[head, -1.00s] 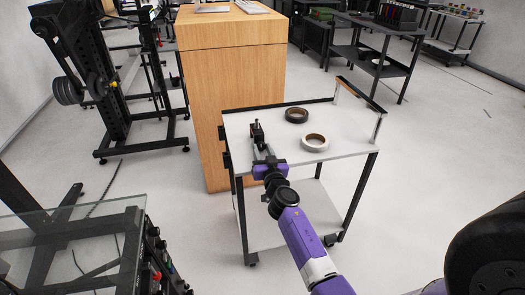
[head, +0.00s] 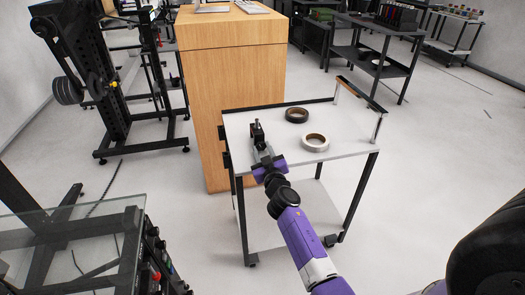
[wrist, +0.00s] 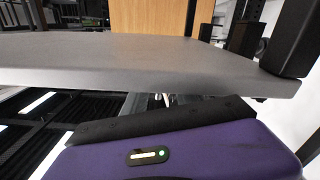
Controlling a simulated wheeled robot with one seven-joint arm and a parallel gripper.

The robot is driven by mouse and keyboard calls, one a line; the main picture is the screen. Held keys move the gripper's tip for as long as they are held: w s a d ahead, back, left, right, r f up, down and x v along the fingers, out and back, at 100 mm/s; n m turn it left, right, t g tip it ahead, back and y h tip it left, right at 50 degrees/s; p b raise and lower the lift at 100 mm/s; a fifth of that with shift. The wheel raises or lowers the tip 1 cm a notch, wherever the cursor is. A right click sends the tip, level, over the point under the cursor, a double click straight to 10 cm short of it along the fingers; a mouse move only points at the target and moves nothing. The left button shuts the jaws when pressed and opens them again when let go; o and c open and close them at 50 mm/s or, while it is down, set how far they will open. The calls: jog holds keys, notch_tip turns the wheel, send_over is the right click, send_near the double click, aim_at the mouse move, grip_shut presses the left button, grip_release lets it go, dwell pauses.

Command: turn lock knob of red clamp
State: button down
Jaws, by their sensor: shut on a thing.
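A small dark upright thing (head: 257,130) stands at the left side of the white cart top in the head view; I see no red on it and cannot tell whether it is the clamp. My gripper (head: 260,146) reaches over the cart's front left edge, with its fingers at this dark thing. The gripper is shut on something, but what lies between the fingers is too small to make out. In the wrist view the purple gripper body (wrist: 190,150) is at the bottom, and the fingertips and the knob are not clearly seen.
The white cart top (head: 345,141) carries a black tape roll (head: 297,115) and a pale tape roll (head: 315,142), right of my gripper. A wooden cabinet (head: 235,110) stands close behind on the left. The cart's edge (wrist: 180,80) crosses the wrist view just beyond the gripper.

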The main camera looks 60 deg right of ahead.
jog(key=c, duration=1)
grip_release()
jog(key=shift+o, duration=0.2)
jog(key=shift+a, duration=0.1)
jog(key=v, duration=0.7)
jog(key=shift+s+a+b, duration=0.25)
jog(key=shift+b, duration=0.2)
